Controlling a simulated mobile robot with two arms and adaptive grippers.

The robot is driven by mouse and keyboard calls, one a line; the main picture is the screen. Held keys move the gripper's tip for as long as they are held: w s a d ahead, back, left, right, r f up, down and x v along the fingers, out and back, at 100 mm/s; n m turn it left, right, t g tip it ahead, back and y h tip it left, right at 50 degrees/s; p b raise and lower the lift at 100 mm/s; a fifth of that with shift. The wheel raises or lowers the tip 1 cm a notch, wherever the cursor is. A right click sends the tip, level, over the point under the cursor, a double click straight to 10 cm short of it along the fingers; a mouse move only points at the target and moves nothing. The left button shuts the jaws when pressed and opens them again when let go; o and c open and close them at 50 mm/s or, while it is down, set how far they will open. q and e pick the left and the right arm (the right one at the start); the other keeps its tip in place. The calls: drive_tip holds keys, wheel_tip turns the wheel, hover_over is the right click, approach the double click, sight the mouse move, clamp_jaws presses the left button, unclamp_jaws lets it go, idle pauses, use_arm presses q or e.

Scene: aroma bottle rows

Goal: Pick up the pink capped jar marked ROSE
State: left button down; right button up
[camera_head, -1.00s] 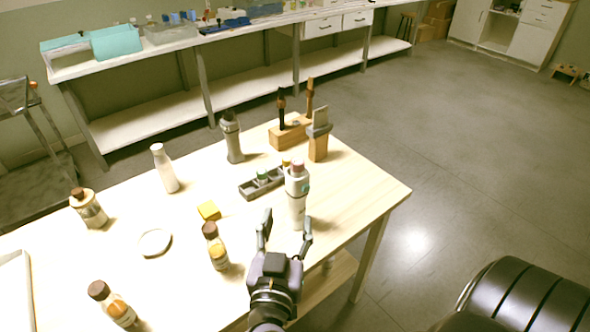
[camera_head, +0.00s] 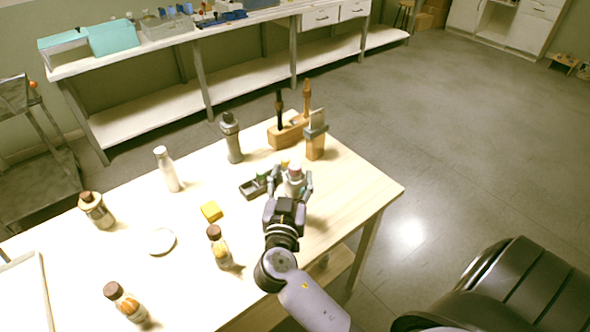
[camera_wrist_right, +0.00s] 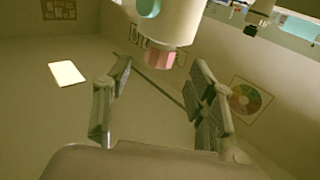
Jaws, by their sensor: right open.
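The pink-capped jar (camera_head: 294,185) is white and stands upright near the right side of the wooden table. Its pink cap (camera_head: 295,168) shows above my gripper, while its lower body is hidden behind the gripper; no ROSE lettering is legible. My right gripper (camera_head: 290,181) is open, with a finger on either side of the jar in the head view. In the right wrist view the jar (camera_wrist_right: 166,22) appears cap-down, beyond my open fingers (camera_wrist_right: 162,68), with the pink cap between their tips. I cannot tell whether either finger touches it. My left gripper is not in view.
A wooden holder (camera_head: 284,136) and a wooden block (camera_head: 316,150) stand behind. A brown-capped bottle (camera_head: 221,250) and a yellow block (camera_head: 211,211) are to the left. The table's right corner is clear.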

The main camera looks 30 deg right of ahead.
sight(295, 168)
drive_tip(key=p+x, duration=0.2)
drive_tip(key=x, duration=0.1)
drive_tip(key=shift+w+d+r, duration=0.2)
drive_tip(key=shift+d, duration=0.1)
drive_tip(key=shift+w+d+f, duration=0.2)
drive_tip(key=shift+w+d, duration=0.15)
drive_tip(key=shift+a, duration=0.1)
drive_tip(key=shift+c, duration=0.5)
drive_tip(key=c, duration=1)
